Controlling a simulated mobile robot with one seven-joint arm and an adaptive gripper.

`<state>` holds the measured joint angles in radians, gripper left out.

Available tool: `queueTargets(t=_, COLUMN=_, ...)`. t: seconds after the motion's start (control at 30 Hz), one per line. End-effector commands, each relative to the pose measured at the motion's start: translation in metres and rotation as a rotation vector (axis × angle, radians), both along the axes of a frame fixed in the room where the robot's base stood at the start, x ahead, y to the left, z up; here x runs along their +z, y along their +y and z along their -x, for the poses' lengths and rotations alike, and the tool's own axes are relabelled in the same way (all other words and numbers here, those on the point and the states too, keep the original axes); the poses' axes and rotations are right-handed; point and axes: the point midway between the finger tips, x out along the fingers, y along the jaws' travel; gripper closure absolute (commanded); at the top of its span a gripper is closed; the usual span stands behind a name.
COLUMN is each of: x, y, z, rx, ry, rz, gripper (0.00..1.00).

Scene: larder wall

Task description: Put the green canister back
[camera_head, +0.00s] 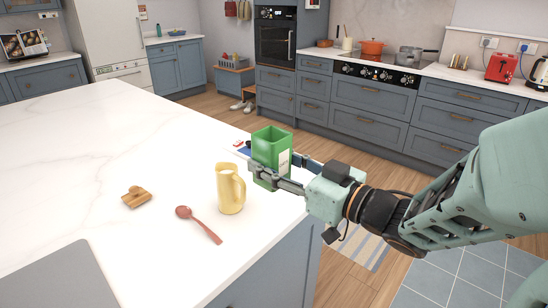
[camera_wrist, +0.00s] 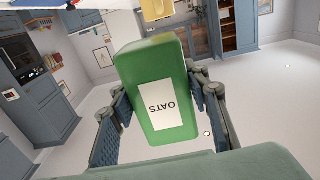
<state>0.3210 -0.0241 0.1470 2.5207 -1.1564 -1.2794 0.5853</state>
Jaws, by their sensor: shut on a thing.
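The green canister (camera_head: 271,154) is an open-topped green box near the right edge of the white island counter (camera_head: 110,130). In the wrist view the canister (camera_wrist: 155,65) fills the middle and bears a white label reading OATS, upside down in the picture. My gripper (camera_head: 279,178) reaches in from the right and is shut on the canister, with a finger on each side of it; the fingers also show in the wrist view (camera_wrist: 163,118). I cannot tell whether the canister's base touches the counter.
A yellow jug (camera_head: 229,190) stands close in front of the canister. A red spoon (camera_head: 199,225) and a small wooden item (camera_head: 136,197) lie to the left. A blue and white item (camera_head: 243,147) lies behind the canister. The counter's far left is clear.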

Motion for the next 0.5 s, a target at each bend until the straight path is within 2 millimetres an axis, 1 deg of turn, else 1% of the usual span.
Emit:
queueTargets(t=0.07, x=0.0, y=0.001, z=0.001, rx=0.011, ry=-0.001, rz=-0.001, gripper=0.88)
queueTargets(t=0.17, x=-0.007, y=0.002, z=-0.007, rx=0.016, ry=0.002, rz=-0.003, gripper=0.88)
queueTargets(t=0.37, x=-0.024, y=0.003, z=-0.044, rx=0.015, ry=0.0, rz=-0.004, gripper=0.88)
queueTargets(t=0.5, x=-0.036, y=0.003, z=-0.073, rx=0.015, ry=0.0, rz=-0.003, gripper=0.88)
